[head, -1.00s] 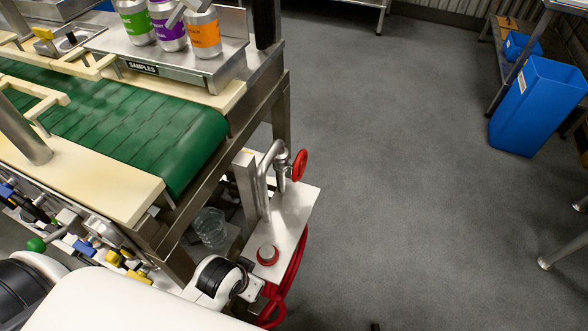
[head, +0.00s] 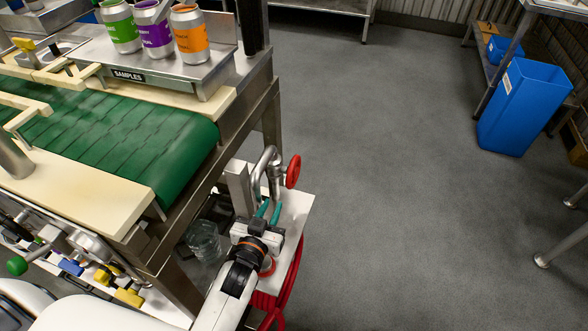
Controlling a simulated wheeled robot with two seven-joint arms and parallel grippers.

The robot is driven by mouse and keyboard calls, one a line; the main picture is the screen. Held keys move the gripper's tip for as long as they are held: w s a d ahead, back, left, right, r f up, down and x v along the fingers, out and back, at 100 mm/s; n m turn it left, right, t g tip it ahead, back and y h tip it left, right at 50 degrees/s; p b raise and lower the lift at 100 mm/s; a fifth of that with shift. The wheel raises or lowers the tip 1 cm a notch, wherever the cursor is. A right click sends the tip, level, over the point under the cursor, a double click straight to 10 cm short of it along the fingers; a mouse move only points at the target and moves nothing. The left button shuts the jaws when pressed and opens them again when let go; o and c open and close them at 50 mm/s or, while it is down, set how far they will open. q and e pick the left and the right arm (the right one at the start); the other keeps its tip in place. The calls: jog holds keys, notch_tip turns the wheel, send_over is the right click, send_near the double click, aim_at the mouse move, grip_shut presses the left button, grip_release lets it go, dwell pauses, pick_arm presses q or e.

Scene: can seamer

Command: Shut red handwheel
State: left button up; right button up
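The red handwheel (head: 293,171) stands upright on the right side of a bent silver pipe (head: 264,163). The pipe rises from a pale metal plate (head: 296,212) beside the conveyor's end. My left gripper (head: 269,211) is over this plate, below and to the left of the handwheel. Its two teal fingers are apart, with nothing seen between them, and do not touch the handwheel. A red round part (head: 267,265) on the plate is partly hidden by my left gripper. My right gripper is out of view.
A green conveyor (head: 120,135) and its steel frame stand left of the pipe. Several labelled cans (head: 189,35) stand on the samples shelf. A red hose (head: 286,285) hangs beside the plate. A clear container (head: 204,240) is below. Open grey floor lies to the right.

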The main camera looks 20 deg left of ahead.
aim_at(294, 169)
pick_arm(q)
jog(key=shift+t+h, duration=0.4)
jog(key=shift+t, duration=0.5)
jog(key=w, duration=0.4)
jog(key=w+d+r, duration=0.1)
jog(key=w, duration=0.3)
jog(key=w+d, duration=0.1)
jog(key=w, duration=0.4)
jog(key=shift+r, duration=0.15)
grip_shut()
